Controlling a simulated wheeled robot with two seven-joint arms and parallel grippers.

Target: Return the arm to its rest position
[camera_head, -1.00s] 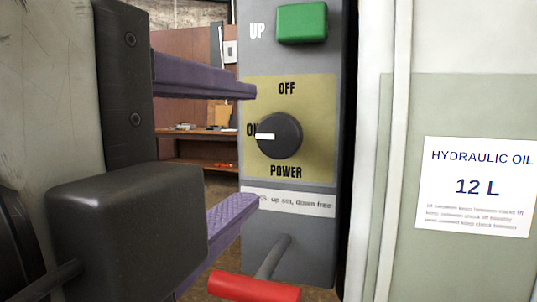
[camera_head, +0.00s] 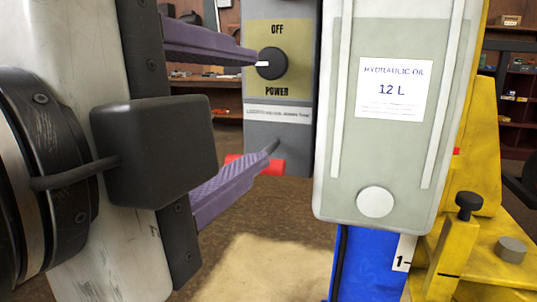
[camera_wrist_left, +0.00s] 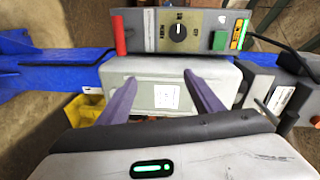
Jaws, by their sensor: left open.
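My left gripper (camera_head: 254,112) is open and empty, its two purple fingers apart in front of the grey control box (camera_head: 285,150). It also shows open in the left wrist view (camera_wrist_left: 160,78), with the tank beyond its fingers. The black power knob (camera_head: 271,63) has its white pointer turned left. The upper fingertip overlaps the panel in the picture beside the knob; I cannot tell the gap in depth. The green button (camera_wrist_left: 219,40) shows in the left wrist view. My right gripper is out of view.
The hydraulic oil tank (camera_head: 340,150) stands right of the control box, above a blue post (camera_head: 365,265). A yellow frame (camera_head: 480,170) with knobs is at the right. Shelves (camera_head: 515,100) stand behind. Open floor (camera_head: 270,270) shows below the box.

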